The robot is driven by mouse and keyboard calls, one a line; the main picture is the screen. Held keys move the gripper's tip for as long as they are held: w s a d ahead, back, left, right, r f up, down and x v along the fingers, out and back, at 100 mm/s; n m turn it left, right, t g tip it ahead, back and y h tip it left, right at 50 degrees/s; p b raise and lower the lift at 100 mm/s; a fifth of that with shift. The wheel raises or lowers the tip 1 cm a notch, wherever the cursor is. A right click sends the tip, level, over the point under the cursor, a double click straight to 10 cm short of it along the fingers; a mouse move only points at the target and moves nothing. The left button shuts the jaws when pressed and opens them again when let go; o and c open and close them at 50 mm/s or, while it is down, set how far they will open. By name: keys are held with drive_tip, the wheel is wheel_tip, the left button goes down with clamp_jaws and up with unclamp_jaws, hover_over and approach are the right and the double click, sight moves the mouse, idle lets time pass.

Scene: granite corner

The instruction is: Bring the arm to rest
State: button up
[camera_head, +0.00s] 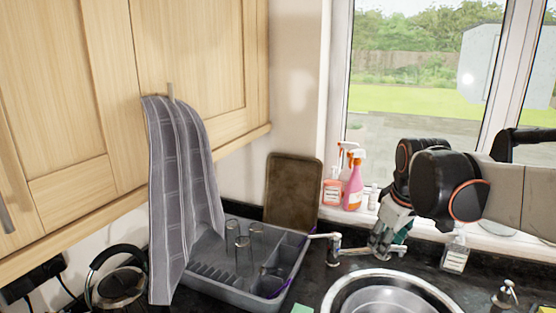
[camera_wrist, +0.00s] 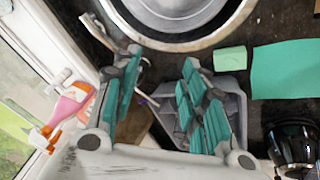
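My gripper (camera_head: 388,246) hangs at the end of my bent arm, pointing down beside the tap (camera_head: 335,250) and behind the sink (camera_head: 390,283). In the wrist view my gripper (camera_wrist: 162,60) shows two grey fingers with teal pads, spread apart. I see nothing held between them. Beyond the fingers the wrist view shows part of the sink rim (camera_wrist: 185,45) and the grey dish rack. Whether the gripper touches the tap is not clear.
A striped grey towel (camera_head: 180,180) hangs from a cupboard handle over the dish rack (camera_head: 228,291), which holds glasses. Spray bottles (camera_head: 353,185) stand on the window sill, close to my arm. A clear soap bottle (camera_head: 455,254) stands right of the gripper. A green sponge (camera_wrist: 230,59) lies near the sink.

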drive_tip(key=s+a+f+m+t+b, duration=0.1)
drive_tip(key=s+f+m, duration=0.1)
drive_tip(key=s, duration=0.4)
drive_tip(key=s+a+f+m+t+b, duration=0.1)
drive_tip(key=s+a+f+m, duration=0.1)
drive_tip(key=s+f, duration=0.2)
drive_tip(key=s+a+f+m+t+b, duration=0.1)
drive_tip(key=s+a+f+m, duration=0.1)
drive_tip(key=s, duration=0.7)
drive_tip(key=shift+f, duration=0.55)
idle(0.6)
